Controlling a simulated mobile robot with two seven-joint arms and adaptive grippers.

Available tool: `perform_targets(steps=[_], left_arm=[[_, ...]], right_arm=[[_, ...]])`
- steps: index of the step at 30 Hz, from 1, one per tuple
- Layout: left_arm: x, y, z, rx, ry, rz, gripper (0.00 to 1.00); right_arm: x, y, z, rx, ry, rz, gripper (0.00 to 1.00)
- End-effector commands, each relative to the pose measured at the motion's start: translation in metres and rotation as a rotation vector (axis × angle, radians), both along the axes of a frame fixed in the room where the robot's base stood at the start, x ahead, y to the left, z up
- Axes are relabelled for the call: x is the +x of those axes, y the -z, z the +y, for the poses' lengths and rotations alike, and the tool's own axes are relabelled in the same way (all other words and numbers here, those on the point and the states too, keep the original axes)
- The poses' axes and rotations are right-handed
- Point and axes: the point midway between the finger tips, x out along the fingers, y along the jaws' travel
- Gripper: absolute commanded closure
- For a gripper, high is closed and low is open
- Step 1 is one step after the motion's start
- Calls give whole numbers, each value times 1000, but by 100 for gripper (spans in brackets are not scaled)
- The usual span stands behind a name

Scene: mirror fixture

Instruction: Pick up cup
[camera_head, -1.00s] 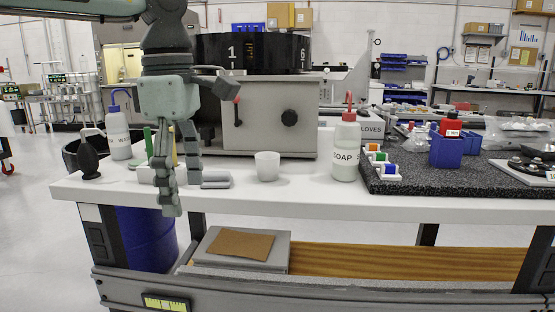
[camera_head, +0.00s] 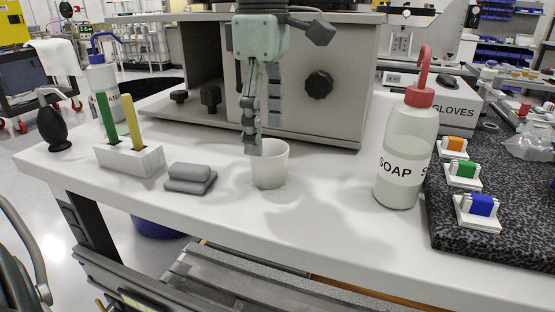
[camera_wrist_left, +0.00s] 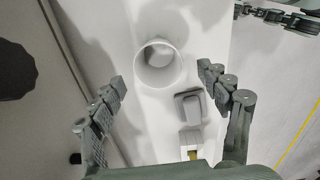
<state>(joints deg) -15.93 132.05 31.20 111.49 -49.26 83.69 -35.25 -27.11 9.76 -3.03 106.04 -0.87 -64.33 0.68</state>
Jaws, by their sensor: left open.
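A white cup (camera_head: 268,166) stands upright on the white bench top, near the middle of the head view. In the left wrist view the cup (camera_wrist_left: 159,63) shows from above, its round mouth open, just beyond and between the fingertips. I cannot tell whether a finger touches the cup.
A grey block (camera_head: 190,178) lies left of the cup, beside a white holder (camera_head: 130,160) with green and yellow sticks. A soap bottle (camera_head: 407,150) stands to the right. A grey machine (camera_head: 310,85) stands close behind. The bench in front of the cup is clear.

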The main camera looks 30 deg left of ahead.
Motion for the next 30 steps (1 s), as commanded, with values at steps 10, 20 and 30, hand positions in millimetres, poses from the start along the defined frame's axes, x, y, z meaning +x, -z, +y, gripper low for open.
perform_targets(steps=[10,20,30], left_arm=[[3,48,-4,-1,1,3,24],[3,61,-4,-1,0,-1,24],[3,60,-4,-1,0,-1,60]], right_arm=[[-10,10,0,3,0,18,60],[1,10,0,5,1,2,60],[2,7,2,7,0,-4,60]])
